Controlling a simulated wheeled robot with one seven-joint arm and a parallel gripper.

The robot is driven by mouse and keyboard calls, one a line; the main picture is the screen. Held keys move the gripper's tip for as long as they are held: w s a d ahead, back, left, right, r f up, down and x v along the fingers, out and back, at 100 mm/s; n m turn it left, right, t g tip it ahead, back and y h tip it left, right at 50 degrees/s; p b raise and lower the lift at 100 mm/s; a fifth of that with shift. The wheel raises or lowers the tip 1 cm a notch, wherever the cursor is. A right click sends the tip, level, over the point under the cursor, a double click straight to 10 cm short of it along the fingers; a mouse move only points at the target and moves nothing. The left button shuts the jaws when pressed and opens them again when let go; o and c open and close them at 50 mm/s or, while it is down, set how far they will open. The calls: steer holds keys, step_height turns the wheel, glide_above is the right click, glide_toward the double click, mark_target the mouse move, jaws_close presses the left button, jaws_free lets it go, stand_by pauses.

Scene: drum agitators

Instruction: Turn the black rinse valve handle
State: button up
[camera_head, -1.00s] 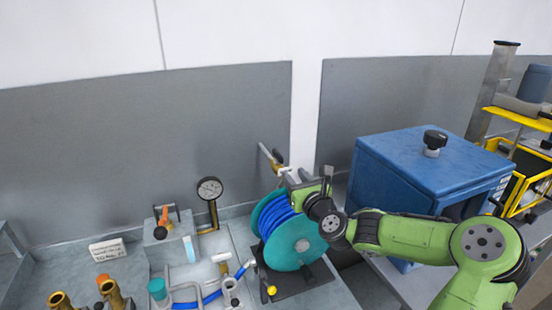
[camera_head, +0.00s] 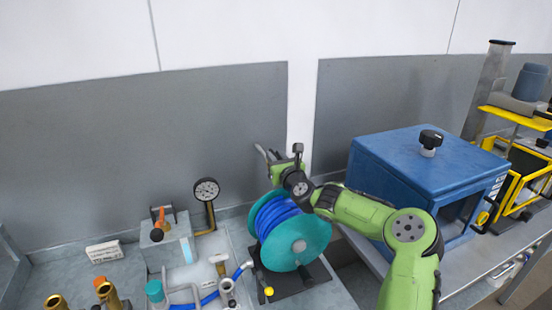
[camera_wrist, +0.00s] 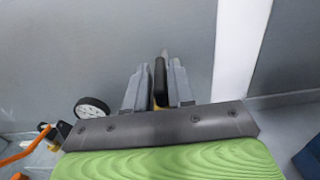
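The black rinse valve handle (camera_wrist: 160,84) shows in the wrist view as an upright dark bar between the two grey fingers of my gripper (camera_wrist: 158,76). The fingers stand on either side of it, the right one very close or touching, with a narrow gap at the left one. A bit of brass-yellow shows low behind the handle. In the head view my gripper (camera_head: 265,153) is at the wall above the hose reel, and it hides the valve and handle there.
A teal reel with blue hose (camera_head: 292,232) stands just below my gripper. A blue cabinet (camera_head: 425,160) is to the right of my arm. A pressure gauge (camera_head: 206,190) and an orange-handled valve (camera_head: 160,215) are to the left. The grey wall panel (camera_head: 140,150) is close behind.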

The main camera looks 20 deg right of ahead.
jaws_close()
